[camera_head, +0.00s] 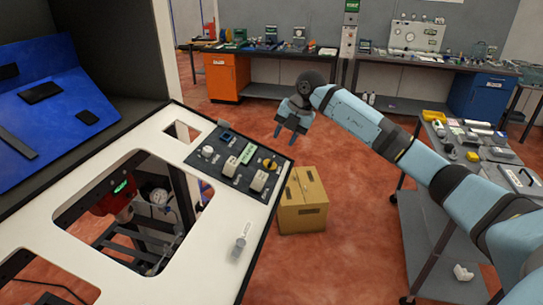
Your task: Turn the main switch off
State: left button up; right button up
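A dark control panel (232,169) is set in the white top of the machine frame. A yellow-orange rotary knob (269,163) sits near its right end and looks like the main switch; its exact setting is too small to read. Beside it are white switches (258,181), a green label (247,154) and a round white knob (207,152). My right gripper (285,134) hangs in the air beyond the panel's far right corner, fingers pointing down and apart, with nothing between them. It is not touching the panel. My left gripper is out of view.
A cardboard box (302,208) stands on the red floor right of the machine. A grey cart (440,226) with parts is at the right, below my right arm. Workbenches (262,51) line the back. A small grey fitting (239,246) stands on the white top. A blue panel (60,115) is at the left.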

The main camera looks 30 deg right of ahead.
aim_at(272, 161)
jog(key=p+x, duration=0.2)
jog(key=x, duration=0.8)
jog(key=shift+r, duration=0.1)
jog(key=shift+c, duration=0.4)
grip_shut()
